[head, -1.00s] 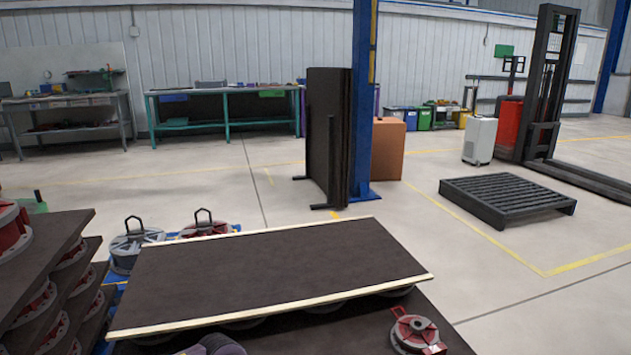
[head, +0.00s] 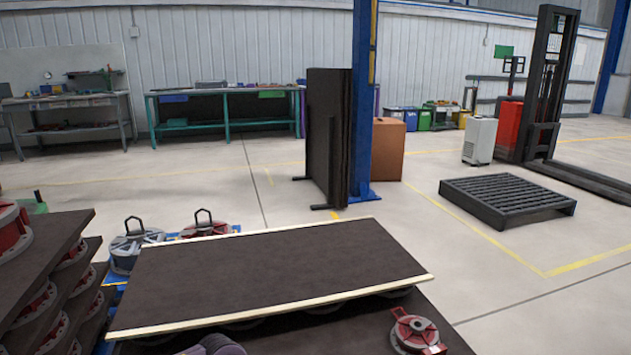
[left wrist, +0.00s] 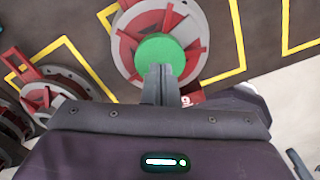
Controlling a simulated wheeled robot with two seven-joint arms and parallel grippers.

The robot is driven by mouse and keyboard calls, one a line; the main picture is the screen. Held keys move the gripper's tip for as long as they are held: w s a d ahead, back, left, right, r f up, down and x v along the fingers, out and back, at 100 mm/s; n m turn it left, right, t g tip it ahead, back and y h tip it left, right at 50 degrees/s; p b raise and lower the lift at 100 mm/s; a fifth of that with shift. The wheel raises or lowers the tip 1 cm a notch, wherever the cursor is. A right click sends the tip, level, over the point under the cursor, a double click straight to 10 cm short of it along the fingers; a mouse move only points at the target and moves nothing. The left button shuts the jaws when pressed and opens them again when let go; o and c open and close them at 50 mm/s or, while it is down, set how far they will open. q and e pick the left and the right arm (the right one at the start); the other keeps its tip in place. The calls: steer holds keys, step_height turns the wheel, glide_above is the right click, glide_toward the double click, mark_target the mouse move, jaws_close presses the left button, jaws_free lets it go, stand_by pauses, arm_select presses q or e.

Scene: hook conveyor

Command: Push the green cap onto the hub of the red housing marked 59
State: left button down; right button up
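The green cap (left wrist: 159,54) shows in the left wrist view over the centre of a grey and red housing (left wrist: 127,42). It covers the hub, and I cannot tell how deep it sits. A red tag by this housing is mostly hidden behind my gripper; only a digit 9 (left wrist: 186,100) shows. My left gripper (left wrist: 160,72) has its fingers together, with the tips in front of the cap's lower edge. I see nothing between the fingers, and whether the tips touch the cap is unclear. In the head view the cap is not visible. My right gripper is not in view.
Another red housing (left wrist: 42,96) lies to the left in the wrist view, on a dark board with yellow outlines (left wrist: 240,35). In the head view a dark cream-edged board (head: 270,270) covers several housings. A red housing (head: 416,333) sits front right. Stacked boards (head: 45,265) stand left.

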arm_select(q)
steer(key=shift+f+b, duration=0.65)
steer(key=shift+f, duration=0.2)
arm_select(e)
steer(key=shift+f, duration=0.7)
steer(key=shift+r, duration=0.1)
arm_select(q)
steer(key=shift+r, duration=0.1)
step_height(320, 180, up, 4)
steer(key=p, duration=0.4)
steer(key=shift+r, duration=0.2)
step_height(320, 180, up, 2)
steer(key=shift+p, duration=0.9)
steer(key=shift+r, duration=0.25)
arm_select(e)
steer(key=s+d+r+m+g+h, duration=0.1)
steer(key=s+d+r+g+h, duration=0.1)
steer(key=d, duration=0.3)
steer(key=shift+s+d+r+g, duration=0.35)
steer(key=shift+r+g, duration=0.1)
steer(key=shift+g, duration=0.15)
